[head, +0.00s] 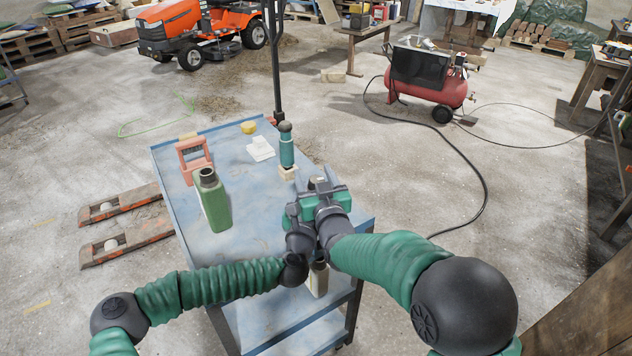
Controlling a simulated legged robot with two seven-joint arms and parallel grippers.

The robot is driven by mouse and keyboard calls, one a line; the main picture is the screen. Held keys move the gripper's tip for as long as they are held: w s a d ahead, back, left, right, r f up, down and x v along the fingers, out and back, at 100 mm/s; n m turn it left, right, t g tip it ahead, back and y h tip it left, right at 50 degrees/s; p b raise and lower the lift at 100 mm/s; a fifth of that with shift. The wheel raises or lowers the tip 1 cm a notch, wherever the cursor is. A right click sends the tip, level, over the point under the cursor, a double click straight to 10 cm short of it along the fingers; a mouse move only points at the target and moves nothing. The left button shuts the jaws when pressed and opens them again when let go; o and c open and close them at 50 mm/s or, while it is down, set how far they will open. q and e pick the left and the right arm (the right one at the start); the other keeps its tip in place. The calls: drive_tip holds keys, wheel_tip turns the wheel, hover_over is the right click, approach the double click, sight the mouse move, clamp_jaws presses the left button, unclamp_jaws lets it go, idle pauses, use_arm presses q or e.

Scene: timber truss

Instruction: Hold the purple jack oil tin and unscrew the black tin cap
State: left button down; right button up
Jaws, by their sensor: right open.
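No purple tin shows in the head view. A green tin (214,205) with a black cap (208,175) stands upright on the left of the blue cart top. A pale tin (319,283) is partly visible near the cart's front edge, mostly hidden behind my arms. My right gripper (321,184) is over the right part of the cart top, its jaws open and pointing away from me, with nothing seen between them. My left gripper (293,218) is close against its left side, overlapped by it, and its fingers are hidden. Both are apart from the green tin.
A dark pole (276,70) rises behind. A red compressor (425,85) and its hose lie beyond.

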use_arm(q)
drive_tip(key=shift+d, duration=0.1)
use_arm(e)
drive_tip(key=shift+s+a, duration=0.25)
drive_tip(key=shift+a, duration=0.3)
use_arm(q)
drive_tip(key=shift+c, duration=1.1)
unclamp_jaws()
use_arm(e)
drive_tip(key=d+v, duration=0.1)
drive_tip(key=v, duration=1)
drive_tip(key=shift+s+d, duration=0.15)
drive_tip(key=shift+s, duration=0.05)
use_arm(q)
drive_tip(key=v, duration=1.2)
